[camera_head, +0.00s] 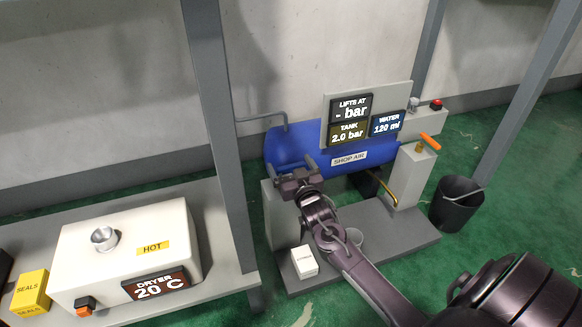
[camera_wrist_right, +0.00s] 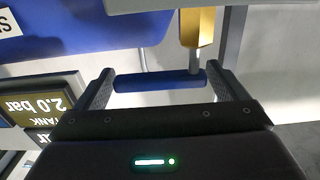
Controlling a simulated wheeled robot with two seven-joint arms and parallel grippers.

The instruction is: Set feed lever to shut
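A lever with a blue handle (camera_wrist_right: 160,82) hangs from a brass valve (camera_wrist_right: 197,27) in the right wrist view, at the left end of the blue tank (camera_head: 283,146). My right gripper (camera_head: 305,164) is at that end of the tank in the head view and hides this lever there. Its fingers (camera_wrist_right: 162,76) are wide apart, with the blue handle lying across the gap between them; I cannot tell whether they touch it. An orange lever (camera_head: 430,141) sits on a post at the tank's right side. No feed label is readable. My left gripper is not in view.
Above the tank, a panel (camera_head: 368,88) reads lifts at "-" bar, tank 2.0 bar, water 120 ml. A white dryer (camera_head: 75,260) reading 20 C stands on the left bench. A white box (camera_head: 304,262) lies on the grey base; a black bin (camera_head: 457,207) stands right.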

